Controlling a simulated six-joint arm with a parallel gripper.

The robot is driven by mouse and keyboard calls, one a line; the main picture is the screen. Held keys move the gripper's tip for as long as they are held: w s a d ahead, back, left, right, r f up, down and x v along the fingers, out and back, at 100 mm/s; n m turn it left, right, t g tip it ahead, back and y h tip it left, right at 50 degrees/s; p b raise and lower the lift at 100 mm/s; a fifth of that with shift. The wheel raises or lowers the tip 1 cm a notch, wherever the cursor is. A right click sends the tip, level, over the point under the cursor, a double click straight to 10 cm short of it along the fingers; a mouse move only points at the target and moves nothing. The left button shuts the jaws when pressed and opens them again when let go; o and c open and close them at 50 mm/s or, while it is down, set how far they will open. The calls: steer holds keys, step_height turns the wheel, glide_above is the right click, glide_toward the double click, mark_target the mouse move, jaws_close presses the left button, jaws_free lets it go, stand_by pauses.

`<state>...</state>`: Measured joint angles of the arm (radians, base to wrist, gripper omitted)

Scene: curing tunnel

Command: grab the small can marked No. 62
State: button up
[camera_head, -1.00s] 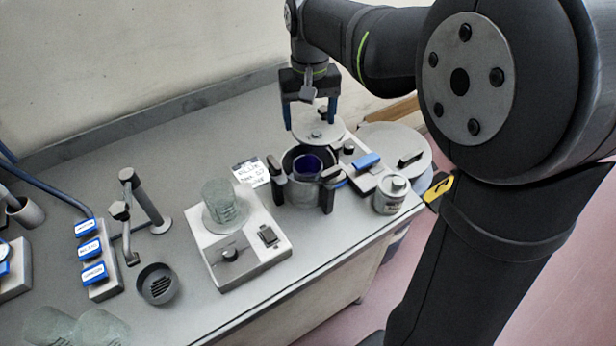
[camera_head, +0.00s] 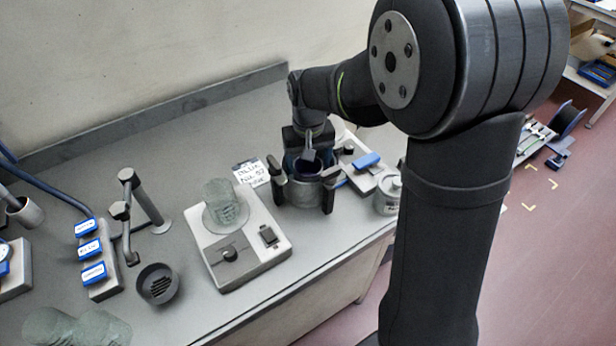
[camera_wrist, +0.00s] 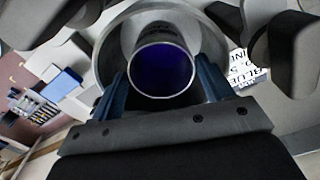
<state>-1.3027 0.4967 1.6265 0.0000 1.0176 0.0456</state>
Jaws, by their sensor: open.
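A small open can with deep blue contents (camera_wrist: 162,72) stands inside a wider grey pot (camera_head: 304,194) flanked by dark clamps. The can has a pale rim in the wrist view and is mostly hidden by my gripper in the head view. No number shows on the can itself. A white card (camera_head: 252,173) beside the pot carries the word BLUE and a number I cannot read surely. My gripper (camera_head: 306,171) is over the pot, pointing down. In the wrist view its blue fingers (camera_wrist: 162,74) are apart, one on each side of the can; I cannot tell whether they touch it.
A scale-like device (camera_head: 240,252) with a glass jar on it stands left of the pot. A block with a blue handle (camera_head: 366,161) and a white capped jar (camera_head: 387,194) are close on the right. The bench behind the card is clear.

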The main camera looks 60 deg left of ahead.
mark_target(308, 170)
steer(key=shift+f, duration=1.9)
steer(key=c, duration=0.8)
steer(key=shift+c, duration=0.2)
steer(key=shift+a+r, duration=0.1)
steer(key=shift+r, duration=0.1)
